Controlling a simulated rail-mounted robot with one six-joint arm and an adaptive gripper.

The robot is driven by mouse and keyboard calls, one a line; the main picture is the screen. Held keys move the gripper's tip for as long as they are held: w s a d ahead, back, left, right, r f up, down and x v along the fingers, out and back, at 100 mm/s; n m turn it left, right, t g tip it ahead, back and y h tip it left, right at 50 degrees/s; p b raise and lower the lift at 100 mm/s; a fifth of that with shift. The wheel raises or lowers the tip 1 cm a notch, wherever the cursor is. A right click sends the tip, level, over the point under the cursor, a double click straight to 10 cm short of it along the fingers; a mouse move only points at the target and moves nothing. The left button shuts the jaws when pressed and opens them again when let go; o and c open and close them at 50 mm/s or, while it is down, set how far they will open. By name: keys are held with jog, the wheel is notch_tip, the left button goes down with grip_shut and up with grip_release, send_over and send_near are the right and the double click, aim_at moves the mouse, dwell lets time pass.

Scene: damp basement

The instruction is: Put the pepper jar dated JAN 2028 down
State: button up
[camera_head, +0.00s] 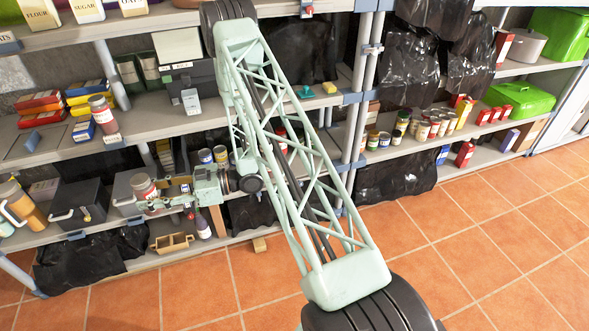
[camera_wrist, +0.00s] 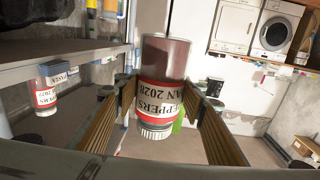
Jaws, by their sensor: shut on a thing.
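The pepper jar (camera_wrist: 163,97) has dark red contents, a red and white label reading PEPPERS JAN 2028 and a pale ribbed lid. In the wrist view it stands upside down in the picture, lid lowest, between my gripper's two fingers (camera_wrist: 165,112). My gripper (camera_head: 150,204) is shut on it. In the head view the jar (camera_head: 144,186) is at the lower-left shelf, in front of a grey box with a handle (camera_head: 122,192). I cannot tell whether its base touches anything.
Another jar with a red and white label (camera_head: 103,114) stands on the shelf above, beside stacked boxes (camera_head: 85,95). A dark box (camera_head: 76,202) and an orange-brown jug (camera_head: 22,207) are to the left. A wooden tray (camera_head: 172,242) lies below. The tiled floor (camera_head: 450,240) is clear at right.

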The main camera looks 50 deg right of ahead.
jog(key=shift+d, duration=0.1)
dwell(0.3)
jog(key=w+d+f+m+t+h+b, duration=0.1)
jog(key=w+d+f+m+t+h, duration=0.2)
jog(key=d, duration=0.8)
jog(key=d+f+m+t+h, duration=0.1)
jog(key=d+f+m+h, duration=0.15)
jog(key=d+f, duration=0.55)
jog(key=w+d+f+m+t+h+b, duration=0.1)
jog(key=w+d+f+m+t+h, duration=0.2)
jog(key=d, duration=1)
jog(key=s+d+f+m+h, duration=0.2)
jog(key=s+d+f+h, duration=0.2)
jog(key=d, duration=0.7)
jog(key=s+d+f+m+h+b, duration=0.1)
jog(key=s+d+f+h, duration=0.3)
jog(key=d, duration=0.7)
jog(key=s+d+f+m+g+h+b, duration=0.1)
jog(key=s+d+f+m+h, duration=0.2)
jog(key=s+d, duration=0.4)
jog(key=d+f+h, duration=0.1)
jog(key=d+h, duration=0.1)
jog(key=d, duration=0.2)
jog(key=shift+d+f+m, duration=0.15)
jog(key=shift+f+m, duration=0.05)
jog(key=shift+m, duration=0.15)
jog(key=shift+w+d, duration=0.1)
jog(key=shift+d, duration=0.05)
